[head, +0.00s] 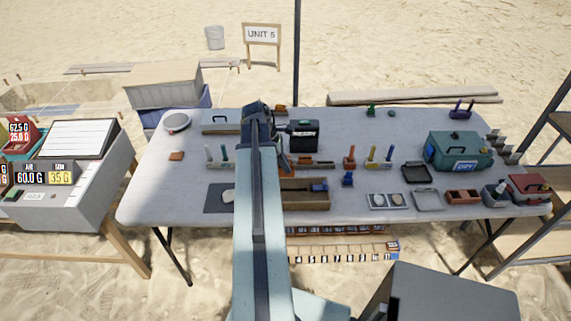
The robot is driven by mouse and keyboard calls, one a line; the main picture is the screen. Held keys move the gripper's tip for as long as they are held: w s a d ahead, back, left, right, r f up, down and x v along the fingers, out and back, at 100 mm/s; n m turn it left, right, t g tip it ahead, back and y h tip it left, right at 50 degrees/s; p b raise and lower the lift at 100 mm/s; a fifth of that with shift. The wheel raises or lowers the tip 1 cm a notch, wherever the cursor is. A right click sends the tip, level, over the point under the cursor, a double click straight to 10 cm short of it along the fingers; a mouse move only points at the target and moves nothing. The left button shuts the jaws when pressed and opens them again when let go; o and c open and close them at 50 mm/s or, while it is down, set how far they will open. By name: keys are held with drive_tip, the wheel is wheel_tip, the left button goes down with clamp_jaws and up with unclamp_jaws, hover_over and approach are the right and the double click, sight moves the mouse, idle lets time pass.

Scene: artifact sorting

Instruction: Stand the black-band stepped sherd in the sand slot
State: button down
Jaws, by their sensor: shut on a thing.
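My arm reaches forward over the table, and my gripper (257,110) is at its far end, near the back edge left of the black box. It is seen from behind, so its fingertips and the thing it is shut on are mostly hidden. I cannot make out a black band or steps on any piece. A small orange-brown piece (176,155) lies on the table at the left. A wooden tray (318,206) with a brown inside lies right of my arm; I cannot tell whether it holds the sand slot.
The grey table (150,195) also holds a black box (304,136), a green case (458,151), coloured pegs (372,157) and small trays (428,201). A scale (176,122) stands at the back left. The table's left end is mostly clear. A dark post rises behind.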

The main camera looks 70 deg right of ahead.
sight(286, 176)
drive_tip(key=shift+s+f+b, duration=0.1)
drive_tip(key=shift+f+b, duration=2.5)
drive_tip(key=shift+f, duration=0.15)
drive_tip(key=shift+f+b, duration=2.1)
drive_tip(key=c, duration=1.5)
unclamp_jaws()
drive_tip(key=shift+o, duration=0.2)
drive_tip(key=shift+r, duration=0.1)
drive_tip(key=p+v, duration=0.7)
drive_tip(key=v, duration=0.1)
drive_tip(key=shift+p, duration=0.3)
